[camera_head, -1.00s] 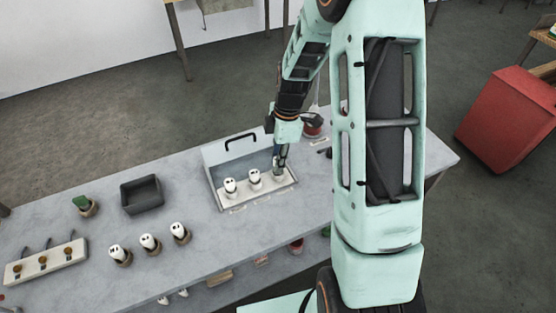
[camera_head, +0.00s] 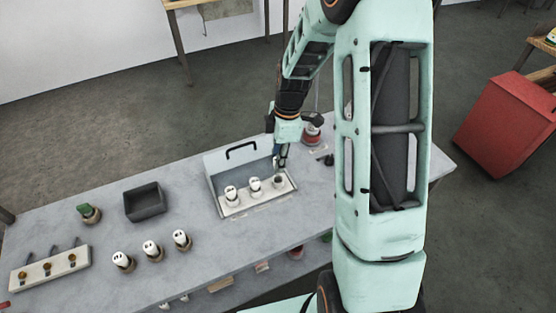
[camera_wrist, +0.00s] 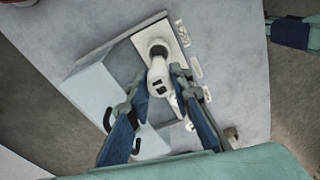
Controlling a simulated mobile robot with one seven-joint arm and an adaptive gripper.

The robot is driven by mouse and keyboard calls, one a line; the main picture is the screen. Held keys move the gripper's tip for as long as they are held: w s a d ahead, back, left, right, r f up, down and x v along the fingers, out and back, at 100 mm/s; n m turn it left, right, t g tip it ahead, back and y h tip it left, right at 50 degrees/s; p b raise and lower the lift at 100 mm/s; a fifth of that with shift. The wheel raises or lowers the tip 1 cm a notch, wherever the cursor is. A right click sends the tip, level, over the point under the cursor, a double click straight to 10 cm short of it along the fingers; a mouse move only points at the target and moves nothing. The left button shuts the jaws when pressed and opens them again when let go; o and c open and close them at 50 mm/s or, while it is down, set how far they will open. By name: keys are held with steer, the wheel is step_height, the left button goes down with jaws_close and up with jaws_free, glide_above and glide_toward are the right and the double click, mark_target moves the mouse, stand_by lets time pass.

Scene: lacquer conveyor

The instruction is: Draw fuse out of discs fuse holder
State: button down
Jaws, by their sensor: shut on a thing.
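The fuse holder is a pale strip (camera_head: 236,208) in a grey box with a raised, black-handled lid. Two white fuses (camera_head: 231,193) (camera_head: 254,184) with dark marks stand upright in its left and middle places. The right place is a grey round socket (camera_head: 278,181); no white fuse top shows in it. My gripper (camera_head: 283,163) is just above that socket, pointing down. In the wrist view my fingers (camera_wrist: 158,92) are on either side of a white fuse (camera_wrist: 159,75) and shut on it. A round socket (camera_wrist: 157,48) shows just beyond it. The fuse's lower end is unclear.
The raised lid (camera_head: 222,162) stands behind the strip, close to my gripper. Left on the grey table (camera_head: 100,225) are a dark bin (camera_head: 144,202), a green-topped thing (camera_head: 88,211), several white-topped pieces in brown cups (camera_head: 151,249) and a pale hook rack (camera_head: 50,270). A red-based object (camera_head: 312,135) stands behind.

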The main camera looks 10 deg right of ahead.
steer(key=shift+r+p, duration=0.95)
steer(key=shift+r, duration=0.6)
